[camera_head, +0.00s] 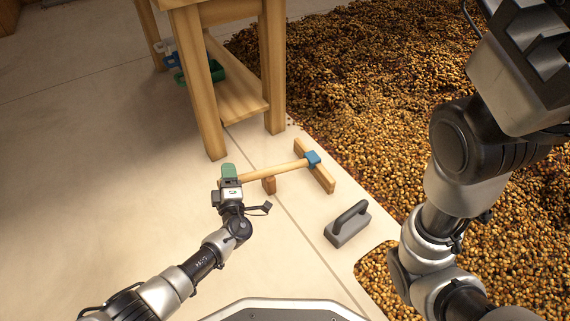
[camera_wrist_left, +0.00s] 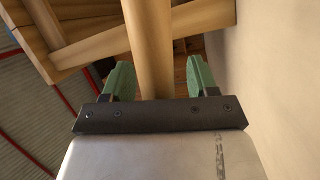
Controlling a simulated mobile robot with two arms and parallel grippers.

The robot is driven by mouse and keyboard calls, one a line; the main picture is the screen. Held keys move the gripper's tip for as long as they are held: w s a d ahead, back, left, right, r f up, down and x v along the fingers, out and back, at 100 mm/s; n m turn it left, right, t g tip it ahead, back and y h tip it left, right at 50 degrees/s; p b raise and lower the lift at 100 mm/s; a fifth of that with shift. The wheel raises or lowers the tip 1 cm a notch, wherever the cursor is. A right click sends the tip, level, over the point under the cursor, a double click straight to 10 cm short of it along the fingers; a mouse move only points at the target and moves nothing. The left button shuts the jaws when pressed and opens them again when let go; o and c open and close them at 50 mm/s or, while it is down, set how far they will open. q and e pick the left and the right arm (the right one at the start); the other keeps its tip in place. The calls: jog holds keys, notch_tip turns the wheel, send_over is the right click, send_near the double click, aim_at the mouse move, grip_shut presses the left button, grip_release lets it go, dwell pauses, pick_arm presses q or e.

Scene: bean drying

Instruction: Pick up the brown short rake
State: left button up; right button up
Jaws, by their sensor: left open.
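The brown short rake has a round light wood handle (camera_head: 275,173), a blue joint (camera_head: 313,158) and a flat wooden crosspiece (camera_head: 320,176) at its right end. My left gripper (camera_head: 229,172) is at the left end of the handle, with green fingers. In the left wrist view the handle (camera_wrist_left: 150,45) passes between the two open fingers (camera_wrist_left: 158,82), with a gap on each side. The handle's near end is hidden behind the gripper body.
A small brown block (camera_head: 269,185) is under the handle. A grey hand tool with a dark handle (camera_head: 348,222) lies on the pale floor (camera_head: 100,140). A wooden table (camera_head: 212,120) stands behind, with a green container (camera_head: 212,73) near it. Beans (camera_head: 350,80) cover the right side.

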pick_arm(q)
jog(key=shift+d, duration=0.1)
jog(key=shift+c, duration=0.7)
grip_shut()
jog(key=shift+r, duration=0.1)
jog(key=w+d+r+p, duration=0.3)
jog(key=w+r+p, duration=0.3)
jog(key=w+r, duration=0.5)
jog(key=shift+w, duration=0.15)
jog(key=shift+d, duration=0.1)
